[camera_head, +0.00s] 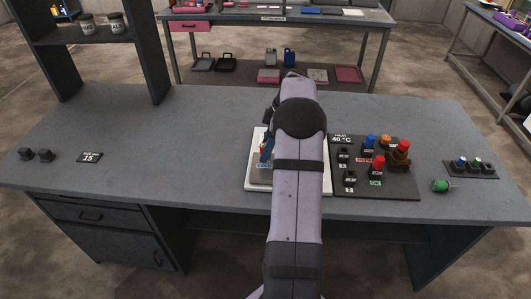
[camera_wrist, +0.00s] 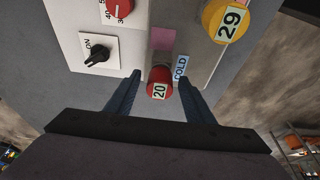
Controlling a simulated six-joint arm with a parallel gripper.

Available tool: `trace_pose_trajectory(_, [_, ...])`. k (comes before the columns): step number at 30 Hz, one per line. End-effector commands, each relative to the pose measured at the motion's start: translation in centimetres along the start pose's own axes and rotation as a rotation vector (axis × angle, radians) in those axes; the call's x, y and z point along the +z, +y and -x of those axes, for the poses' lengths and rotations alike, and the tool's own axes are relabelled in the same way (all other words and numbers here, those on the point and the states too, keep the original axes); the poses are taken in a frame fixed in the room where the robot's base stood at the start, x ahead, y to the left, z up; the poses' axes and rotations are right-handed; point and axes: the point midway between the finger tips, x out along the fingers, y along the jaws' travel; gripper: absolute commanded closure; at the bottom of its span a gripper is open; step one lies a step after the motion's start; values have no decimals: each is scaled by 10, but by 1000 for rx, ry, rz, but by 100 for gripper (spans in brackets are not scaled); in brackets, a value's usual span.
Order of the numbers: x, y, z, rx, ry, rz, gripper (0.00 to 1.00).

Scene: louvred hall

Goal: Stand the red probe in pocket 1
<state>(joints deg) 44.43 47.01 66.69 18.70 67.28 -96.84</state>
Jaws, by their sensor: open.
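My gripper (camera_wrist: 160,86) is open in the wrist view. Its fingers stand either side of a round red top marked 20 (camera_wrist: 159,82), with a gap on both sides. I cannot tell whether this top is the red probe. In the head view my arm hides my gripper and most of what is under it. A red-topped piece (camera_head: 377,162) also stands on the dark plate (camera_head: 400,191), right of my arm. Small dark blocks (camera_head: 344,155) with numbers are on that plate; I cannot read for sure which is pocket 1.
The wrist view shows a yellow top marked 29 (camera_wrist: 228,20), a COLD label (camera_wrist: 181,68), a red dial (camera_wrist: 118,8) and a black ON switch (camera_wrist: 97,53). The left table is mostly clear.

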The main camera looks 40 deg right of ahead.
Motion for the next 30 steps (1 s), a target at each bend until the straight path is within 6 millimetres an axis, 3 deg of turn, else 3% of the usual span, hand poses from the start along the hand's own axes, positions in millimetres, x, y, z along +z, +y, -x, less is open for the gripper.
trace_pose_trajectory(20, [0, 0, -6, 0, 0, 0, 52])
trace_pose_trajectory(26, [0, 0, -6, 0, 0, 0, 99])
trace_pose_trajectory(30, [0, 0, -6, 0, 0, 0, 100])
